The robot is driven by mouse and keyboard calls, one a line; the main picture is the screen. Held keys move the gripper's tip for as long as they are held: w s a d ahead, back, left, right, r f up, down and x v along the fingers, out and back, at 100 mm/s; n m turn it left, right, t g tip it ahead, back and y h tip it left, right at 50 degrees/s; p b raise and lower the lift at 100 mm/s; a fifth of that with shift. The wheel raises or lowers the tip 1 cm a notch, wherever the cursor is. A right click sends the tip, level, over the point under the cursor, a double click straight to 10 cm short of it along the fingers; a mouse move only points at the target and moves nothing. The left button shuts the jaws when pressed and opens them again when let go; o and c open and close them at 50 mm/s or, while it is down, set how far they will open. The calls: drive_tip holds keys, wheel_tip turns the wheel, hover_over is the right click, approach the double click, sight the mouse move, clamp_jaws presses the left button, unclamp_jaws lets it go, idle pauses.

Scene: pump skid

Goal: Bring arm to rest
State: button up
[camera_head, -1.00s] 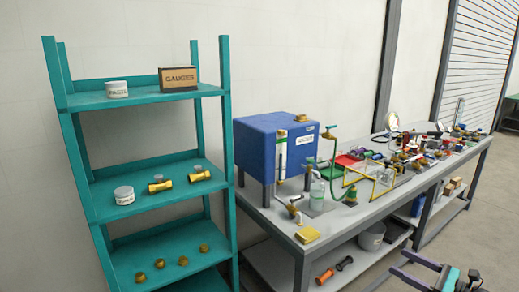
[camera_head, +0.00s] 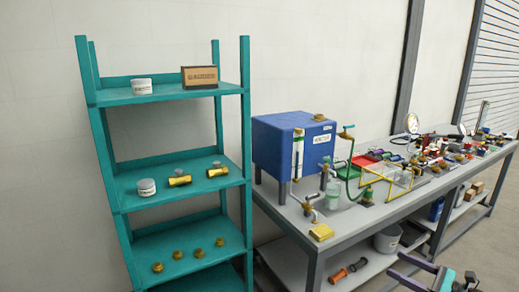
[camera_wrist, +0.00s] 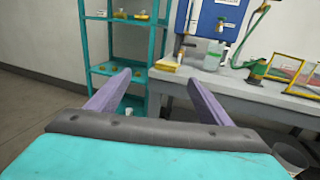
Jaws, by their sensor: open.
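My gripper (camera_wrist: 150,80) shows in the wrist view with its two purple fingers spread wide apart and nothing between them. It points toward the gap between the teal shelf (camera_wrist: 84,60) and the grey workbench (camera_wrist: 240,92), apart from both. In the head view, part of my arm (camera_head: 425,275) shows at the bottom right corner, in front of the bench.
The teal shelf (camera_head: 98,150) holds jars, a cardboard box (camera_head: 200,76) and brass fittings. The workbench (camera_head: 385,208) carries a blue tank (camera_head: 275,145), piping and many small parts. A grey bucket (camera_head: 387,240) stands on its lower shelf. Open floor lies at the right.

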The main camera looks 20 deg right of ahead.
drive_tip(key=w+a+f+n+g+y, duration=0.1)
drive_tip(key=w+a+f+g+y, duration=0.2)
drive_tip(key=a, duration=0.5)
drive_tip(key=w+a+f+n, duration=0.1)
drive_tip(key=w+a+f, duration=0.3)
drive_tip(key=a, duration=0.3)
drive_tip(key=w+a+f+n+g+y, duration=0.1)
drive_tip(key=w+a+f+g+y, duration=0.2)
drive_tip(key=a, duration=0.5)
drive_tip(key=s+a+f+n+g, duration=0.25)
drive_tip(key=a+f, duration=0.45)
drive_tip(key=a, duration=0.4)
drive_tip(key=s+a+f+n+g, duration=0.15)
drive_tip(key=a+f+g, duration=0.25)
drive_tip(key=a+f, duration=0.5)
drive_tip(key=s+a+f+n+g+h, duration=0.35)
drive_tip(key=s+a+f, duration=0.3)
drive_tip(key=s, duration=0.25)
drive_tip(key=s+a+f+n+g+h, duration=0.3)
drive_tip(key=s+a+f+n+g, duration=0.25)
drive_tip(key=s+a, duration=0.25)
drive_tip(key=s+d+f+n+h, duration=0.4)
drive_tip(key=s+f+n+h, duration=0.15)
drive_tip(key=s, duration=0.35)
drive_tip(key=d+f+n+h, duration=0.2)
drive_tip(key=d+n+h, duration=0.1)
drive_tip(key=d+n, duration=0.5)
drive_tip(key=shift+w+f+n, duration=0.15)
drive_tip(key=shift+w+n, duration=0.15)
drive_tip(key=shift+n, duration=0.15)
